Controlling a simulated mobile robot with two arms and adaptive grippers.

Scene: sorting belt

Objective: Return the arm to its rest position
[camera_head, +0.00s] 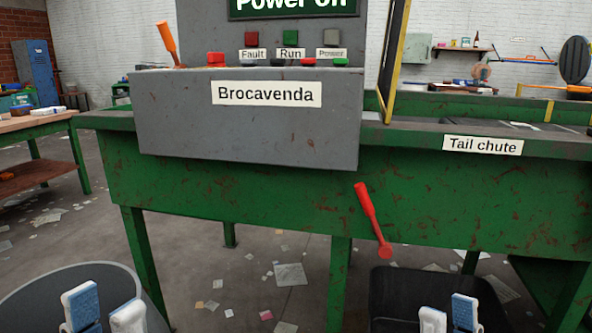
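My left gripper (104,312) is at the bottom left, in front of a grey round bin. Its two white fingers with blue pads stand apart with nothing between them. My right gripper (448,316) is at the bottom right, in front of a black bin. Its fingers also stand apart and look empty. Only the finger ends of both grippers show; the rest of both arms is out of view. Neither gripper touches the green machine frame (240,190).
The grey control box (180,128) labelled Brocavenda carries an orange lever (167,40) and several buttons. A red lever (372,215) sticks out from the machine's front. The grey bin (40,285) and black bin (400,285) stand below. Paper scraps litter the floor.

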